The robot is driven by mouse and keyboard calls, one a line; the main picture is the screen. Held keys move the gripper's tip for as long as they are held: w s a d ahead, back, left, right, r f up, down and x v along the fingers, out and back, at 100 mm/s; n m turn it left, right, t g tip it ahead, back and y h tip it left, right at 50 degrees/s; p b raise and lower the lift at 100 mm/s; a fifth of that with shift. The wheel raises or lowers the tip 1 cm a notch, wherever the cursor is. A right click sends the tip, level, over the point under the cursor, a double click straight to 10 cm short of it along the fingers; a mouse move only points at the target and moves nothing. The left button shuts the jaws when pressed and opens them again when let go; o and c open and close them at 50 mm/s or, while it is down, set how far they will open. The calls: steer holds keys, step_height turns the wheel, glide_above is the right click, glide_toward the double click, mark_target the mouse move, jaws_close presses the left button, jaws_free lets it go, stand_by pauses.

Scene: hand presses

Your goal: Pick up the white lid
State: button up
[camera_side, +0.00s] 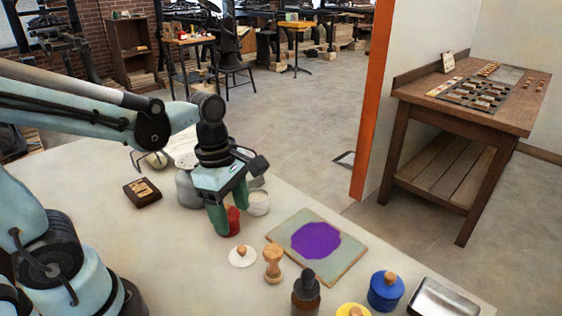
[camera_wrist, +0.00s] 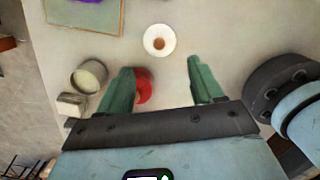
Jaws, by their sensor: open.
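The white lid (camera_side: 243,259) is a small round disc with a wooden knob, lying flat on the pale table. It also shows whole in the wrist view (camera_wrist: 150,45), ahead of the fingertips and roughly in line with the gap between them. My gripper (camera_side: 229,210) has two green fingers pointing down. It is behind and slightly left of the lid in the side view, apart from it. In the wrist view the fingers (camera_wrist: 161,72) are spread and nothing is held between them. A red object (camera_side: 233,222) is close by the fingers, partly hidden by the left finger in the wrist view.
A wooden piece (camera_side: 273,265) and a board with a purple patch (camera_side: 341,262) are right of the lid. A dark bottle (camera_side: 306,294), blue pot (camera_side: 385,292) and metal tray (camera_side: 445,299) are nearer front right. A white cup (camera_side: 258,205) stands behind the gripper.

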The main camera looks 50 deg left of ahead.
mark_target(241, 248)
steer(key=shift+w+d+f, duration=0.1)
steer(key=shift+d+f, duration=0.05)
steer(key=shift+f, duration=1.45)
steer(key=shift+w+d+f, duration=0.1)
steer(key=shift+f, duration=1.55)
steer(key=shift+w+d+f, duration=0.1)
steer(key=shift+d+f, duration=0.05)
steer(key=shift+f, duration=1.45)
steer(key=c, duration=1.1)
